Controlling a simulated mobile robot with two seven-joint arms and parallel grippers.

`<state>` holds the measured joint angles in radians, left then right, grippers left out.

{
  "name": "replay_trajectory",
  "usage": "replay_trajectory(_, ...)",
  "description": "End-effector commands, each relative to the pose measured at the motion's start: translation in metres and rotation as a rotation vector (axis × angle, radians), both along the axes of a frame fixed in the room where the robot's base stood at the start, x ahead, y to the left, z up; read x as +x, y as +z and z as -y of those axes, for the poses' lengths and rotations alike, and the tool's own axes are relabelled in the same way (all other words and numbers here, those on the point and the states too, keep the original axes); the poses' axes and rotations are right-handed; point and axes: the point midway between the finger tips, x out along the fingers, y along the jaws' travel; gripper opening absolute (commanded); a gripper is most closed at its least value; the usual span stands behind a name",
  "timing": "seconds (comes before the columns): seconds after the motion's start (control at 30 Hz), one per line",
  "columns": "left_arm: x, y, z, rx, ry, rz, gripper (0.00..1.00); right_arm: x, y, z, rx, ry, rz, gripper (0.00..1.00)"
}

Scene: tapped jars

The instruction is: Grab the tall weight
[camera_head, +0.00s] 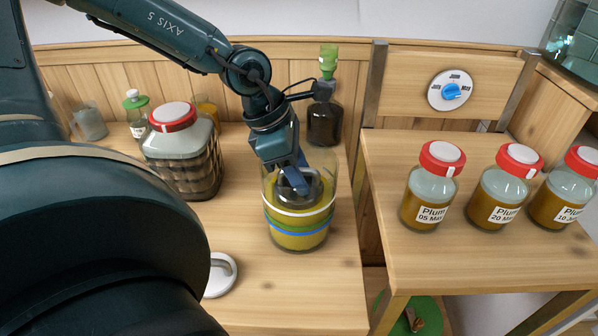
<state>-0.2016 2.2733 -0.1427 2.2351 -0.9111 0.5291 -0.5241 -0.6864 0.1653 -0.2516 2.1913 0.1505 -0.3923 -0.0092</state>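A wide glass jar (300,242) of yellow-green contents, with white, green and blue bands, stands near the right edge of the left counter. A dark grey weight (313,186) sits inside the jar's upper part. My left gripper (297,184) reaches down into the jar mouth from above, with its blue fingers at the weight. The fingers overlap the weight in the picture, and I cannot tell whether they are shut on it. The weight's lower part is hidden by the bands and contents. My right gripper is out of view.
A red-lidded jar with a dark checked lower part (187,165) stands behind left. A dark bottle (324,124) is behind the banded jar. A white lid with a handle (221,276) lies in front. Three plum jars (430,190) stand on the right table (450,262).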

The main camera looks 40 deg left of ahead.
Motion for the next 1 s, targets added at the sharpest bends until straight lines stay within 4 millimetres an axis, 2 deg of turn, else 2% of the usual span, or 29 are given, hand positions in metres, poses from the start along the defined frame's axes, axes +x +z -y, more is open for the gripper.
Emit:
replay_trajectory(0.03, 0.0000, 0.0002, -0.0001, 0.000, 0.000, 0.000, 0.37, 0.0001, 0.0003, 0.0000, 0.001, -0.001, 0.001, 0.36)
replay_trajectory(0.5, -0.0002, 0.0002, -0.0001, -0.001, 0.000, -0.001, 0.00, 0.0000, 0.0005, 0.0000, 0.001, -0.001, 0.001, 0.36)
replay_trajectory(1.0, -0.0003, 0.0002, 0.0000, -0.001, 0.000, -0.001, 0.00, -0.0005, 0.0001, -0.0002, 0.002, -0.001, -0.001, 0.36)
